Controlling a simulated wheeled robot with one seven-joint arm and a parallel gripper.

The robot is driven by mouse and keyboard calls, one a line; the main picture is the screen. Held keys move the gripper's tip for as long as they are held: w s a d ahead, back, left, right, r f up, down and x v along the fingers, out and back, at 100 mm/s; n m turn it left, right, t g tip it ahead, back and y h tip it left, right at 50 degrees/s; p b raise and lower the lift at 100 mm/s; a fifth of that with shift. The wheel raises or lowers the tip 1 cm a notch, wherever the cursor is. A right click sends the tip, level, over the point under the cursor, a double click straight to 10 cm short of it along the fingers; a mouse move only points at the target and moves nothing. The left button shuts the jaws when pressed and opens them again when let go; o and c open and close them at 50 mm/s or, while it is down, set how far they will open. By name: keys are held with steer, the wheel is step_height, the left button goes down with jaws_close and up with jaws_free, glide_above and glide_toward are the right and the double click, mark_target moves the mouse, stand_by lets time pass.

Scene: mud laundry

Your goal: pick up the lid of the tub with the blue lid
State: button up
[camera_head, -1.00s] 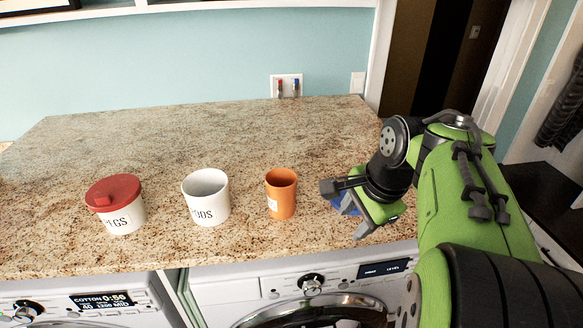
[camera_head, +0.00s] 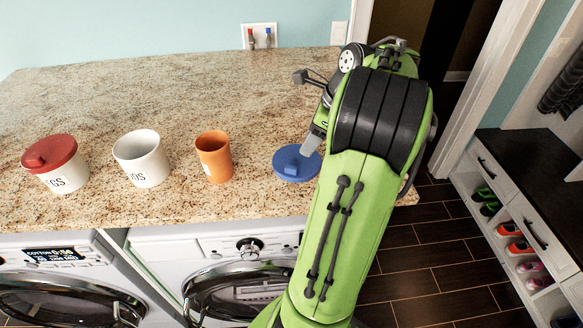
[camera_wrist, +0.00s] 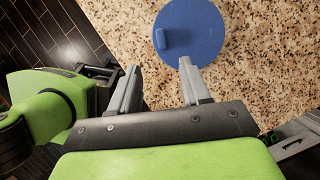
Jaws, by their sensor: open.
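The blue lid (camera_head: 297,165) lies flat on the speckled counter near its front right edge, with a small raised knob on top. In the wrist view the lid (camera_wrist: 197,35) is at the top, just beyond the fingertips, its knob left of its middle. My gripper (camera_wrist: 160,68) is open and empty; its right fingertip overlaps the lid's near edge in that view. In the head view a grey finger shows at the lid's right side, and my arm hides the rest. An open white tub (camera_head: 141,165) with dark lettering stands left of the orange cup.
The orange cup (camera_head: 214,160) stands left of the lid. A white tub with a red lid (camera_head: 50,153) is at the far left. The counter (camera_head: 190,85) is clear behind them. Washing machines stand below its front edge, and a shoe shelf (camera_head: 510,215) is at right.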

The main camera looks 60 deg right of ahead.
steer(key=b, duration=0.2)
glide_above(294, 168)
steer(key=s+d, duration=0.1)
steer(key=s, duration=0.1)
steer(key=f, duration=0.5)
steer(key=shift+s+d+f, duration=0.15)
steer(key=shift+s+d, duration=0.05)
steer(key=b+x, duration=0.1)
steer(key=x, duration=0.2)
steer(key=b+x, duration=0.1)
steer(key=x, duration=0.1)
steer(key=shift+a+b, duration=0.3)
steer(key=shift+w, duration=0.1)
steer(key=shift+c, duration=0.5)
jaws_close()
